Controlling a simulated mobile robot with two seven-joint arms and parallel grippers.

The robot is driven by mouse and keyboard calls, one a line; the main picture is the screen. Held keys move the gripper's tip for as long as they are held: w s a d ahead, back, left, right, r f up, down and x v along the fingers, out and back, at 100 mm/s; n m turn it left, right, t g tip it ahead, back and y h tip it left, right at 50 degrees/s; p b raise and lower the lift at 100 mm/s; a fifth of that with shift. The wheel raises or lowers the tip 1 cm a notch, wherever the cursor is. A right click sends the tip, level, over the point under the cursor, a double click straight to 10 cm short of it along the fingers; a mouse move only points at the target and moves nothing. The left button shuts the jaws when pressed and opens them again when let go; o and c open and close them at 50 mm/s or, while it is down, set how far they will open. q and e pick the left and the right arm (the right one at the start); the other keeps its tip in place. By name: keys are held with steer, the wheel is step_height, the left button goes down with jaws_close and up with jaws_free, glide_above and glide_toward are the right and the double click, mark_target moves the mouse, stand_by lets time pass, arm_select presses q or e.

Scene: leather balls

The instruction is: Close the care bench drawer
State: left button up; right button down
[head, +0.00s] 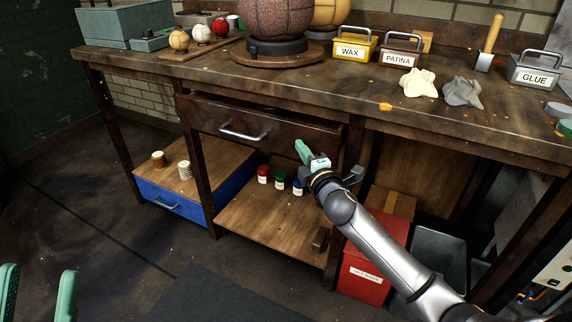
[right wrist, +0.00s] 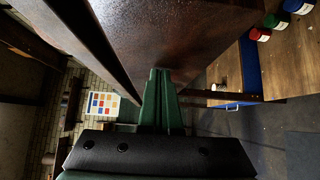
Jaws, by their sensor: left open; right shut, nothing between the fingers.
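The care bench drawer (head: 208,117) is dark brown wood with a silver bar handle (head: 243,133), under the bench top. Its front stands out a little from the bench frame, so it looks partly open. My right gripper (head: 302,149) is shut and empty, its green fingertips at the lower right part of the drawer front. In the right wrist view the shut fingers (right wrist: 158,75) point at a brown wooden panel (right wrist: 175,30); I cannot tell whether they touch it. My left gripper (head: 38,290) is open and empty at the lower left, far from the drawer.
The bench top (head: 300,80) holds balls, labelled tins and cloths. Below are a blue drawer unit (head: 170,205), small jars (head: 280,178) on a shelf, a red box (head: 370,270) and a grey bin (head: 440,250). The floor in front of the drawer is clear.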

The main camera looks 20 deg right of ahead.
mark_target(310, 139)
steer(key=w+d, duration=0.1)
steer(key=d, duration=0.1)
steer(key=w+d, duration=0.2)
arm_select(q)
steer(key=shift+a+r, duration=0.15)
steer(key=shift+r, duration=0.2)
arm_select(e)
steer(key=shift+w+d+r, duration=0.15)
steer(key=shift+d, duration=0.15)
steer(key=shift+d+r, duration=0.1)
arm_select(q)
steer(key=shift+s+a, duration=0.1)
